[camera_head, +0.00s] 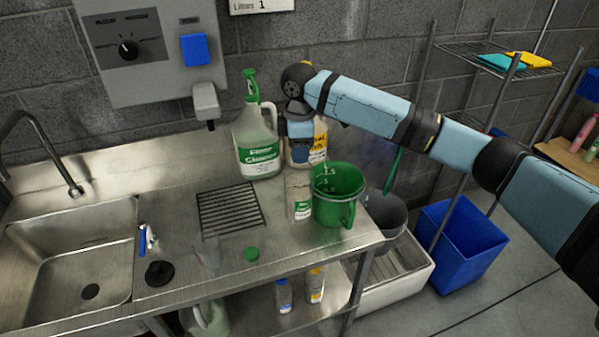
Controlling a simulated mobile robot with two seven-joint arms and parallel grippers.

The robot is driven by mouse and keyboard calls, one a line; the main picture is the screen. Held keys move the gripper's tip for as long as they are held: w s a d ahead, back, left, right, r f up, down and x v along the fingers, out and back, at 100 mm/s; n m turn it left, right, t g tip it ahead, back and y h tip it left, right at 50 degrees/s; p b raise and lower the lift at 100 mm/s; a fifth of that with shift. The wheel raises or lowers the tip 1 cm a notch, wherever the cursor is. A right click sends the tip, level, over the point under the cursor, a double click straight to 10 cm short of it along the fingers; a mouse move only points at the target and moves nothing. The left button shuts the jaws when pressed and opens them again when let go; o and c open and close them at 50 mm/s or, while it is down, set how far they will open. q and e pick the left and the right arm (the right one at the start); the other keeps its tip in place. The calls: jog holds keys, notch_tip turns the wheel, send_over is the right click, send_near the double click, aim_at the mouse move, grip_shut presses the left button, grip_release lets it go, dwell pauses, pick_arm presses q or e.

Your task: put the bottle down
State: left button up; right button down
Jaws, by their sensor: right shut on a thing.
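My right gripper (298,130) reaches in from the right and points down at the back of the steel counter. It is shut on a pale bottle (319,142) with a yellow and white label. The gripper covers much of this bottle and hides the fingertips' contact. The bottle's base is near or on the counter; I cannot tell if it touches. A large cleaner jug (259,150) with a green top and green label stands just left of it. A green measuring jug (338,195) and a small bottle with a green label (301,196) stand in front. My left gripper is not in view.
A drain grate (230,208) lies left of the small bottle. A green cap (252,254) and a black disc (159,273) lie near the counter's front. The sink (70,262) is at left. A grey bucket (388,215) and a blue bin (462,240) stand right of the counter.

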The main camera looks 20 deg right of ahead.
notch_tip(320, 180, up, 11)
jog(key=s+d+f+m+p, duration=0.1)
jog(key=s+d+f+m, duration=0.1)
jog(key=s+f+m, duration=0.4)
jog(key=s+d+f+m+p, duration=0.2)
jog(key=d+f+m, duration=0.1)
jog(key=f+m, duration=0.55)
notch_tip(320, 180, up, 14)
jog(key=n+b, duration=0.4)
jog(key=n, duration=1)
send_over(299, 185)
jog(key=a, duration=0.2)
notch_tip(299, 185, down, 19)
jog(key=w+p, duration=0.1)
jog(key=shift+d, duration=0.2)
jog(key=shift+f+n+p, duration=0.2)
jog(key=shift+n+p, duration=0.05)
jog(key=shift+p, duration=0.1)
jog(key=c, duration=0.8)
grip_release()
